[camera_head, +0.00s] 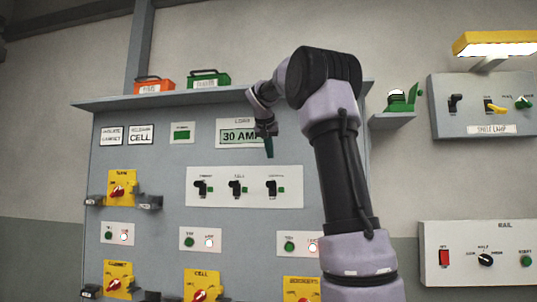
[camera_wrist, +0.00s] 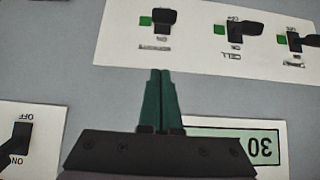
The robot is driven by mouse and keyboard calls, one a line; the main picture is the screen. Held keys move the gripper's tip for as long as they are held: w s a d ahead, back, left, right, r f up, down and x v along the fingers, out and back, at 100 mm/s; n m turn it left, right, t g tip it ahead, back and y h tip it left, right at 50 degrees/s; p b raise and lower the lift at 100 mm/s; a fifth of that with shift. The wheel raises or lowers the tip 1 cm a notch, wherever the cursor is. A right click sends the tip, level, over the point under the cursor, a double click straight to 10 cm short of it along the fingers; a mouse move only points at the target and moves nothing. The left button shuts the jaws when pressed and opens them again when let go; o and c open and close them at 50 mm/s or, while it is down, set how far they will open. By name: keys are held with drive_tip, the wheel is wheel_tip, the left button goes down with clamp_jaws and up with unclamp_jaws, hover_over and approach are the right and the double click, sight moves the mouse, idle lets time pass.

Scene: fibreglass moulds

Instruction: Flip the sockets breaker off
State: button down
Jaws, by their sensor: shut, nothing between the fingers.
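A white breaker plate (camera_head: 245,200) on the grey panel carries three black toggles, each beside a green indicator. The middle toggle (camera_head: 236,187) is labelled CELL in the wrist view. The left toggle (camera_head: 202,187) and right toggle (camera_head: 272,186) have labels too small to read, so I cannot tell which is sockets. The wrist view is upside down and shows the same plate (camera_wrist: 190,60). My gripper (camera_head: 269,152) is shut and empty, above the right toggle and apart from it. Its green fingers (camera_wrist: 160,78) are together just short of the plate.
A load display reading 30 AMP (camera_head: 238,136) is beside my gripper. An ON/OFF switch (camera_wrist: 20,145) shows at the wrist view's lower left. Yellow rotary switches (camera_head: 122,188) stand at left and below. A shelf (camera_head: 200,97) overhangs the panel.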

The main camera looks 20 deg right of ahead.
hover_over(271, 182)
drive_tip(key=w+d, duration=0.1)
wheel_tip(271, 182, down, 4)
drive_tip(key=shift+w+f, duration=0.15)
drive_tip(key=shift+f, duration=0.05)
drive_tip(key=f, duration=0.2)
drive_tip(key=s, duration=0.1)
drive_tip(key=shift+a+f, duration=0.3)
drive_tip(key=shift+f, duration=0.1)
drive_tip(key=shift+s+a+f, duration=0.1)
drive_tip(key=shift+s+f, duration=0.05)
drive_tip(key=shift+f, duration=0.35)
drive_tip(key=shift+a+f, duration=0.1)
